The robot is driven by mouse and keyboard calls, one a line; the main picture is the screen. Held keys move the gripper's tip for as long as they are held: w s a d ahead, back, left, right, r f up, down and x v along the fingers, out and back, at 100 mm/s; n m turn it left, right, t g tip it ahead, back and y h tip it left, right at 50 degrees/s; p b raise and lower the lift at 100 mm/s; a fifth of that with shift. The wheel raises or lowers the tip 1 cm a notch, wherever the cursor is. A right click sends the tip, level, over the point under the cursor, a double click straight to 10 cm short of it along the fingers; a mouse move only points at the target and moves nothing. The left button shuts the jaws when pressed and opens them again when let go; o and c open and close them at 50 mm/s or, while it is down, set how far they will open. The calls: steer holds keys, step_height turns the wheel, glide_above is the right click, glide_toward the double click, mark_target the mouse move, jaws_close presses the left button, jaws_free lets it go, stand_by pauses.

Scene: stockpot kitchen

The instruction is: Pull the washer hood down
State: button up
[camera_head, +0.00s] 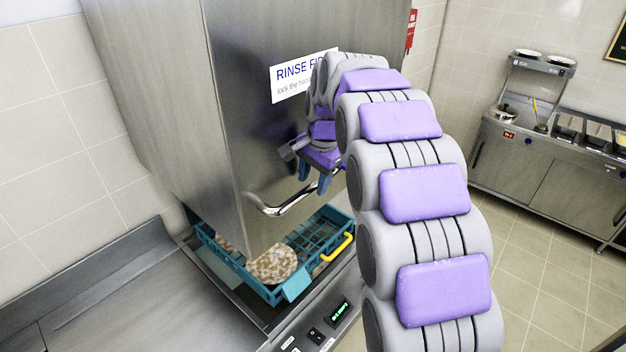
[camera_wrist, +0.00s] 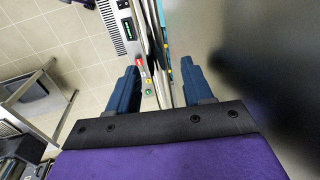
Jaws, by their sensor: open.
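The washer hood (camera_head: 250,120) is a tall stainless box, raised so that a gap shows beneath it. A curved metal handle (camera_head: 283,203) runs along its lower front edge. My gripper (camera_head: 313,180) is just above the handle's right part, in front of the hood face, with its blue fingers pointing down. In the wrist view the two blue fingers of my gripper (camera_wrist: 157,88) are apart with nothing seen between them except the background. The hood's face (camera_wrist: 260,70) fills the right side there. I cannot tell whether a finger touches the handle.
A teal rack (camera_head: 318,237) with a yellow handle and dirty round plates (camera_head: 272,264) sits under the hood. A control panel with a lit display (camera_head: 340,311) is on the front edge below. A steel counter (camera_head: 130,300) lies at left. A serving station (camera_head: 545,165) stands at the far right.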

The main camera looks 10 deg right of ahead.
steer(key=shift+f, duration=0.55)
jaws_close()
steer(key=shift+r, duration=0.1)
